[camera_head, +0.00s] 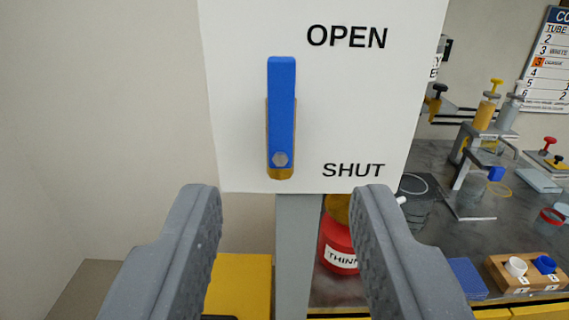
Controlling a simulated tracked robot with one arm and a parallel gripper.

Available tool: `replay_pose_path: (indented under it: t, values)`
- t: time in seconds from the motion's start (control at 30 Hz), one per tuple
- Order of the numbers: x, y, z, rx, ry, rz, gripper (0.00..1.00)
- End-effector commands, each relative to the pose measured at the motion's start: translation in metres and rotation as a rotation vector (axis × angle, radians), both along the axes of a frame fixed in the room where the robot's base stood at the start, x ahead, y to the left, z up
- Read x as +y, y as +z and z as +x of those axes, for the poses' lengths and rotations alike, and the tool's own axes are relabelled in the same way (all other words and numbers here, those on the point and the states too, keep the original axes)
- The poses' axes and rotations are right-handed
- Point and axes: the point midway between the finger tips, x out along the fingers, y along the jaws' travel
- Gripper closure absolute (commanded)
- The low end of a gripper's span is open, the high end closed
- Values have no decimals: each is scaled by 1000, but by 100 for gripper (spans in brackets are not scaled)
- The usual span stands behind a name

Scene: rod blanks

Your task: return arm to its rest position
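My gripper (290,205) is open, its two grey fingers spread wide at the bottom of the view with nothing between their tips. Ahead of it stands a white panel (235,100) on a grey post (298,255). The panel carries a blue lever (281,105) that points straight up, with its pivot at the lower end. The word OPEN is printed to the upper right of the lever and SHUT to the lower right. The fingers appear apart from the lever. The rest of my arm is not in view.
A red can marked THINN (338,245) stands behind the post, partly hidden. A grey bench (440,235) at the right holds clamp-like fixtures (480,130) and a wooden block (528,275) with white and blue caps. A yellow surface (240,283) lies below the panel. The left side shows bare wall.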

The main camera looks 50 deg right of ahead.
Motion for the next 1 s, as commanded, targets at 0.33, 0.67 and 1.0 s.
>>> replay_pose_path:
  t: [0.33, 0.67, 1.0]
  values:
    - [12, 39, 92, -188, 225, 353, 62]
    - [26, 183, 160, -403, 672, 598, 62]
    - [18, 311, 118, -370, 1070, 498, 62]
